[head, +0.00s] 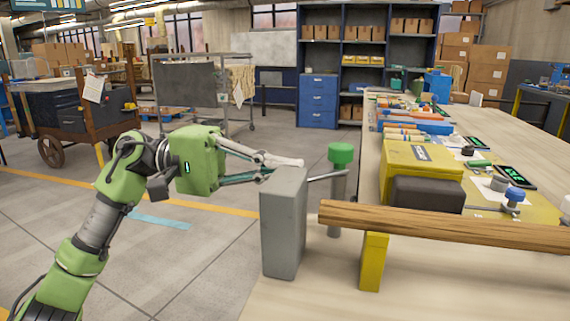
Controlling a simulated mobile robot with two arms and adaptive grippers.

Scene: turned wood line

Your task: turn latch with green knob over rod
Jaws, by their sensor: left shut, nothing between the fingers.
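The green knob (341,154) stands on top of a grey upright post (337,205) near the table's left edge. A thin metal latch arm (325,175) extends left from below the knob, away from the rod. The wooden rod (440,222) lies level, its left end in front of the post and above a yellow support (374,262). My left gripper (290,164) is shut and empty, left of the knob, with its fingertips above a grey block (284,225) and near the latch arm's left end. I cannot tell whether they touch the arm. My right gripper is out of view.
The tall grey block stands just left of the post. A yellow housing with a dark block (427,194) is behind the rod. A blue knob (515,194) with its own arm is at the right. Displays and parts line the table behind. Open floor is left.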

